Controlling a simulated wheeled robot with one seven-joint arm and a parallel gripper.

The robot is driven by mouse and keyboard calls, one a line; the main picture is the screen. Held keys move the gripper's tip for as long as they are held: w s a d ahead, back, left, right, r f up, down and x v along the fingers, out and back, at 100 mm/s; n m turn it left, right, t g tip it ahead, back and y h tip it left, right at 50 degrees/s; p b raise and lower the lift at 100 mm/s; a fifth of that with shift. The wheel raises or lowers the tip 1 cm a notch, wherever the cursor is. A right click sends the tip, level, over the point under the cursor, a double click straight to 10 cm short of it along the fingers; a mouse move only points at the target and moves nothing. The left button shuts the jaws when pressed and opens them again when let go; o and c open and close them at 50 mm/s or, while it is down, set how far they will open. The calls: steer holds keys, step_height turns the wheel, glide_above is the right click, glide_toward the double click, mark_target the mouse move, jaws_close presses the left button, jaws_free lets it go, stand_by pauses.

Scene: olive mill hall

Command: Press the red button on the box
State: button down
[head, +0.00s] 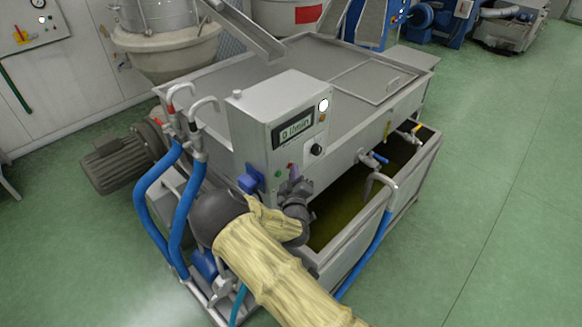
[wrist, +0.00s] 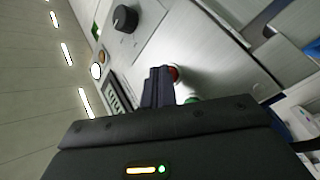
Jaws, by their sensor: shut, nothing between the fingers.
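The control box (head: 262,125) is a grey metal box on the near side of the steel machine, with a display, a black knob (head: 316,150) and small buttons. The red button (head: 290,166) is low on its front face, with a green button (head: 278,173) to its left. My gripper (head: 294,174) is shut and empty, its fingertips right at the red button. In the wrist view the red button (wrist: 174,73) shows partly behind the shut fingers (wrist: 158,80). I cannot tell whether they touch it. The green button (wrist: 191,100) is just beside it.
Blue hoses (head: 152,205) and a motor (head: 118,158) stand left of the box. An open trough of dark green liquid (head: 345,205) lies below and right of it. A blue part (head: 250,180) sticks out at the box's lower left. Green floor is clear at right.

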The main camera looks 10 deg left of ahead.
steer(key=shift+s+d, duration=0.5)
steer(key=shift+d, duration=0.05)
stand_by(0.4)
steer(key=shift+s+d, duration=0.8)
steer(key=shift+d, duration=0.2)
steer(key=shift+s+d, duration=0.75)
steer(key=shift+d, duration=0.25)
